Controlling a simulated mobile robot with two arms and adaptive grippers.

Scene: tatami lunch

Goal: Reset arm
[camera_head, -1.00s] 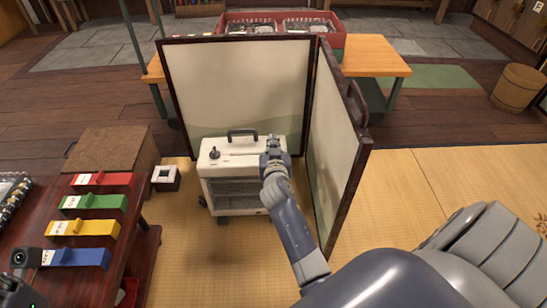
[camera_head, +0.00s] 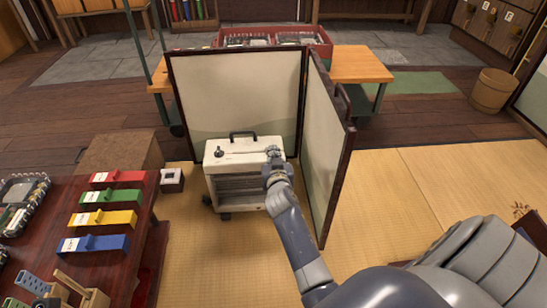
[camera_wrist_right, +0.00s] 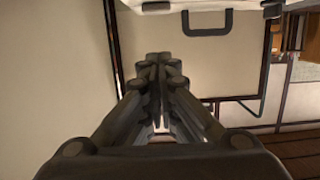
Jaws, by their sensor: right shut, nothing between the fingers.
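My right arm comes in from the lower right in the head view. Its gripper (camera_head: 274,155) is at the right end of the top of a white box-shaped heater (camera_head: 237,188) with a dark handle. In the right wrist view the fingers (camera_wrist_right: 160,62) are shut and hold nothing. The heater's pale edge and dark handle (camera_wrist_right: 207,30) show above them there. I cannot tell whether the gripper touches the heater. My left gripper is not in view.
A folding screen (camera_head: 240,95) stands behind the heater, and its side panel (camera_head: 327,150) is close right of my arm. A dark red table (camera_head: 85,245) with coloured blocks is at left. Open tatami (camera_head: 400,190) lies right of the screen.

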